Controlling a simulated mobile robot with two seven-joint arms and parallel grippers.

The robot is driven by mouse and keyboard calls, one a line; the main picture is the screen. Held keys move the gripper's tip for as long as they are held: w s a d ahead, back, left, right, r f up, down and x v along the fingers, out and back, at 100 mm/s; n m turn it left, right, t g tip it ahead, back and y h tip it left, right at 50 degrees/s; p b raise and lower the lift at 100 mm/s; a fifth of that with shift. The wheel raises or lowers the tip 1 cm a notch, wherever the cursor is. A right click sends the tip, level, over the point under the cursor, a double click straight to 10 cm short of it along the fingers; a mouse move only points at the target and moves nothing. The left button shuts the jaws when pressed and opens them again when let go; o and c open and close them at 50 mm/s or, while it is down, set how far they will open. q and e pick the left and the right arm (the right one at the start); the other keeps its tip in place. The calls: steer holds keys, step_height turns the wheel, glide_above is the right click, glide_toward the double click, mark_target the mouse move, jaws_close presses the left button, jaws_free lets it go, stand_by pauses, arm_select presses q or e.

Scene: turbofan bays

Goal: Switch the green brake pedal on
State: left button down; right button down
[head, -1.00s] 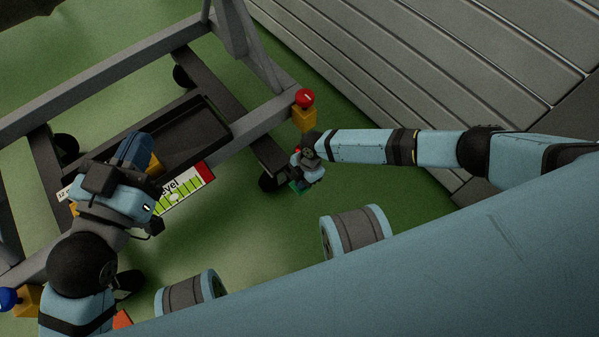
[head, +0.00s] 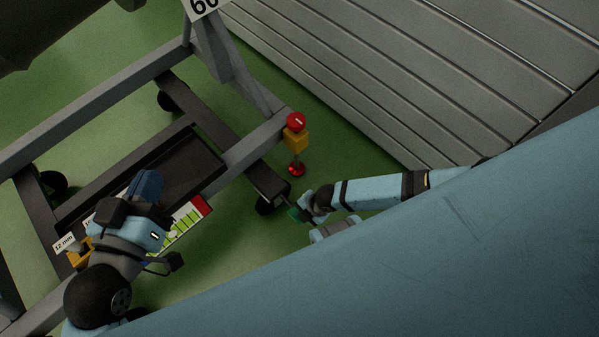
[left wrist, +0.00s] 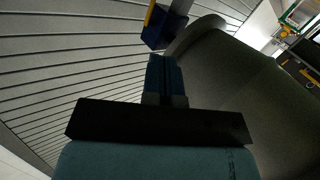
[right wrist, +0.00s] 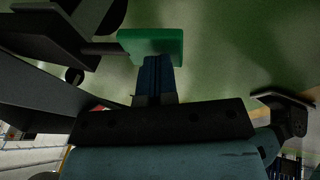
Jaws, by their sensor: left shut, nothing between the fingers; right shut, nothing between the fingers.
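The green brake pedal (right wrist: 150,45) shows in the right wrist view as a green block on a dark arm, right at the tips of my right gripper (right wrist: 155,65). I cannot tell whether they touch. In the head view the pedal (head: 294,214) is a small green patch by a caster, partly hidden by my right gripper (head: 303,205). My right gripper's fingers are shut and empty. My left gripper (head: 148,184) is over the frame's left part, away from the pedal. In the left wrist view its fingers (left wrist: 163,75) are shut and empty.
The grey wheeled stand (head: 255,140) has a dark tray (head: 185,160) and a level label (head: 185,225). A red knob (head: 296,121) on a yellow block sits at its corner, with a red piece (head: 297,170) below. A slatted grey wall (head: 400,80) stands behind. Green floor lies between.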

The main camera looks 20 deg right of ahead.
steer(key=shift+s+f, duration=0.1)
steer(key=shift+f, duration=0.4)
steer(key=shift+f+b, duration=0.25)
steer(key=shift+b, duration=0.05)
arm_select(q)
steer(key=shift+w+a+r+m+t, duration=0.2)
steer(key=shift+r+m+t, duration=0.1)
steer(key=shift+r+m, duration=0.3)
steer(key=shift+f, duration=0.25)
